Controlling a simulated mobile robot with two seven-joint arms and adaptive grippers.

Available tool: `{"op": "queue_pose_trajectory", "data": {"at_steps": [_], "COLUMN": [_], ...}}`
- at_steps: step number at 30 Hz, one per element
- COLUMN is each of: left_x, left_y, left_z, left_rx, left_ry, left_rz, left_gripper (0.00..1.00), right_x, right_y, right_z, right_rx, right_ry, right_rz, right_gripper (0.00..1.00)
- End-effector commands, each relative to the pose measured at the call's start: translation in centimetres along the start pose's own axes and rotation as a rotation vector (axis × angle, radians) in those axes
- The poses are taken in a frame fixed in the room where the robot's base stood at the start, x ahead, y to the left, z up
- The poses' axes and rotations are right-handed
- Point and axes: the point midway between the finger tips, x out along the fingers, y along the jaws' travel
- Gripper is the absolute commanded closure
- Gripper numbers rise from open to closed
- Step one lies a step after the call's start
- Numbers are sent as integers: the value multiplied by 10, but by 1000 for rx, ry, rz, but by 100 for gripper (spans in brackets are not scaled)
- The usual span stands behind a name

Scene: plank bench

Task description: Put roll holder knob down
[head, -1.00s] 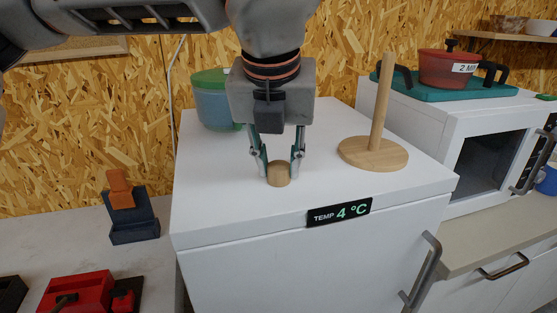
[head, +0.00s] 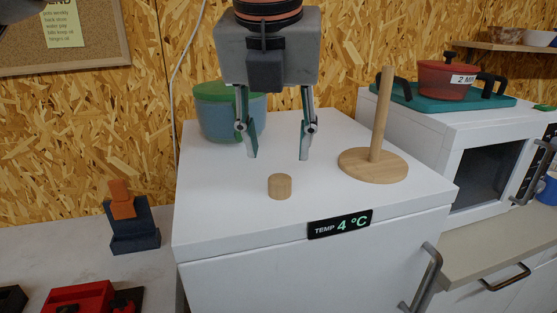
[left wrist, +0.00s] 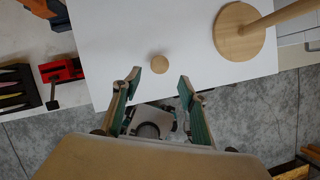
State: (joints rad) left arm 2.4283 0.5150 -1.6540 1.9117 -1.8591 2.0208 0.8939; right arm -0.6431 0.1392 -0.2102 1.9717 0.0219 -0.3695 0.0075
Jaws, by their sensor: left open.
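The roll holder knob (head: 280,187) is a small light-wood cylinder standing on the white top of the fridge (head: 315,200), near its front edge. It also shows in the left wrist view (left wrist: 159,64) as a round disc. The wooden roll holder (head: 374,163), a round base with an upright post, stands to the right of the knob, apart from it. My left gripper (head: 279,157) is open and empty, above and behind the knob in the head view, not touching it. In the left wrist view its fingers (left wrist: 158,88) are spread wide. My right gripper is not seen.
A blue bowl with a green lid (head: 230,112) stands behind the left gripper. A white microwave (head: 470,150) at right carries a teal tray with a red pot (head: 447,72). The fridge top is clear around the knob. A dark-blue block stand (head: 134,227) is at left.

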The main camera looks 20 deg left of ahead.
Motion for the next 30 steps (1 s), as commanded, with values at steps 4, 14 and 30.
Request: {"op": "queue_pose_trajectory", "data": {"at_steps": [4,14,30], "left_x": [-26,-43,-43], "left_y": [0,0,0], "left_z": [1,0,0], "left_rx": [-2,0,0], "left_ry": [-3,0,0], "left_rz": [-1,1,0], "left_gripper": [57,57,57], "right_x": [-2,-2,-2], "right_y": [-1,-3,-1], "right_z": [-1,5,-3], "right_rx": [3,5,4], "right_ry": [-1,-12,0], "right_rz": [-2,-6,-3], "right_gripper": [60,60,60]}}
